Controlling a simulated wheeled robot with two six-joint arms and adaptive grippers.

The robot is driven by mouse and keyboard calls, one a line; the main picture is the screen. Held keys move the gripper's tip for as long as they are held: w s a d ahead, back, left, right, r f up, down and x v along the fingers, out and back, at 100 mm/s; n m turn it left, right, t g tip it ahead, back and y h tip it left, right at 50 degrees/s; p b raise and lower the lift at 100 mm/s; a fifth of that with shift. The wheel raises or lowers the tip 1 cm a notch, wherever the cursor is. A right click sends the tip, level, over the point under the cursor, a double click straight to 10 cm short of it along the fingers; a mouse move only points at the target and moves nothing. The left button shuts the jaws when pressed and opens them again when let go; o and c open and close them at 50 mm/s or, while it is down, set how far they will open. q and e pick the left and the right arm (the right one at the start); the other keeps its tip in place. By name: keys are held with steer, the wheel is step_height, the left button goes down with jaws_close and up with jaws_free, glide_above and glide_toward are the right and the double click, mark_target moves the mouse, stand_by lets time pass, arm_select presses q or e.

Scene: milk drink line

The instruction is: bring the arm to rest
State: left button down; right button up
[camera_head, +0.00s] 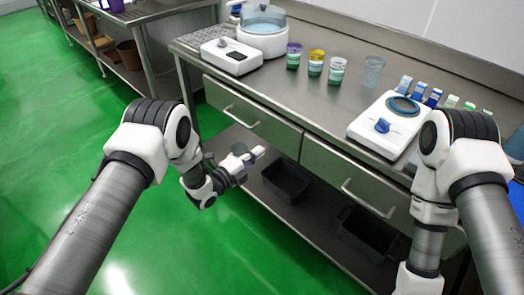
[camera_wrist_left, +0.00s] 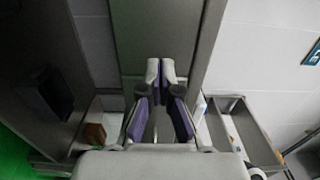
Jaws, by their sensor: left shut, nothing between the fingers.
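My left gripper (camera_head: 250,158) hangs in front of the steel bench, level with its drawers and apart from them. In the left wrist view my left gripper (camera_wrist_left: 160,70) is shut, its two pale fingertips together with nothing between them. My left arm comes in from the left and bends at the elbow. My right arm comes in from the right, and its gripper is below the picture and hidden.
The steel bench (camera_head: 300,90) carries a white round-bowl machine (camera_head: 262,42), several cups, a white device with a blue knob (camera_head: 383,125) and small cartons. Dark bins (camera_head: 287,181) stand on the lower shelf. Green floor (camera_head: 60,130) is open at the left.

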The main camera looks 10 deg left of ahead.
arm_select(q)
steer(key=s+a+f+n+g+y+p, duration=0.1)
steer(key=s+a+f+n+g+y, duration=0.2)
steer(key=s+n, duration=0.5)
steer(key=s+a+f+n+g+y+p, duration=0.2)
steer(key=s+a+n+g, duration=0.4)
steer(key=s, duration=1.4)
steer(key=s+a+f+n+g+y+p, duration=0.2)
steer(key=s+a+f+n+g+y, duration=0.2)
steer(key=s+n, duration=0.8)
steer(key=s+a+g+y, duration=0.1)
steer(key=s+a+y, duration=0.1)
steer(key=a, duration=0.1)
steer(key=shift+a+f, duration=0.25)
steer(key=shift+f, duration=0.1)
arm_select(e)
steer(key=r, duration=0.5)
steer(key=shift+w+d, duration=0.15)
steer(key=shift+w, duration=0.1)
